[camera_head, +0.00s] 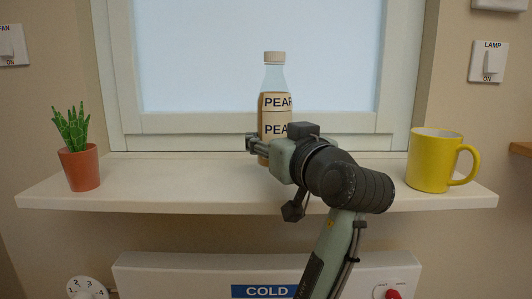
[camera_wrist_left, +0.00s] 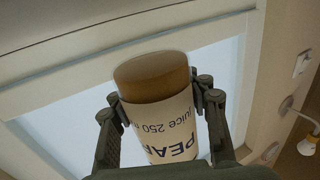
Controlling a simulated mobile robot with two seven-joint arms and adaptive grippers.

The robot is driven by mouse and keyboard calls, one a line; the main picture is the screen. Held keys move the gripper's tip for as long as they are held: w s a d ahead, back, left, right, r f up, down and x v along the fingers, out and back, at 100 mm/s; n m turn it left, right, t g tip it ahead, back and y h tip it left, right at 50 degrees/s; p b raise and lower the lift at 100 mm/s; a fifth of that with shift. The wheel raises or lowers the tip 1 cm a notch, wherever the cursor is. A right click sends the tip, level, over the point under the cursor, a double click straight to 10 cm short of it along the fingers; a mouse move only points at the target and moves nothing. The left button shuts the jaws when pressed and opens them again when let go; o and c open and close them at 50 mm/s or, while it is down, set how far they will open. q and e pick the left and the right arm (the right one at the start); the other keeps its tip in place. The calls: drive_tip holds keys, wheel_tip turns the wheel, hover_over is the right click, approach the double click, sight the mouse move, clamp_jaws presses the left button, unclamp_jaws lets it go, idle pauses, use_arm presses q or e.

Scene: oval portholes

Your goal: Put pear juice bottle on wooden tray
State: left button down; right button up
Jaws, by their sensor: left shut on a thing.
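The pear juice bottle (camera_head: 275,100) is upright at the window, with a tan cap, a clear neck and a cream label reading PEAR. My left gripper (camera_head: 262,145) is shut on its lower part in the head view. No wooden tray is clearly in view. My right gripper is not in view.
On the white sill (camera_head: 130,190) stand a potted plant (camera_head: 80,165) at left and a yellow mug (camera_head: 433,160) at right. A heater (camera_head: 200,275) marked COLD is below. LAMP (camera_head: 489,62) and FAN (camera_head: 12,45) switches flank the window.

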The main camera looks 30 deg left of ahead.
use_arm(q)
wheel_tip(320, 180, down, 2)
drive_tip(key=shift+f, duration=0.45)
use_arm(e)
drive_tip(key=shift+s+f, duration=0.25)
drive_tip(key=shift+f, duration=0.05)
use_arm(q)
drive_tip(key=shift+f, duration=0.1)
drive_tip(key=c, duration=1.2)
unclamp_jaws()
drive_tip(key=o, duration=0.4)
drive_tip(key=shift+o, duration=0.2)
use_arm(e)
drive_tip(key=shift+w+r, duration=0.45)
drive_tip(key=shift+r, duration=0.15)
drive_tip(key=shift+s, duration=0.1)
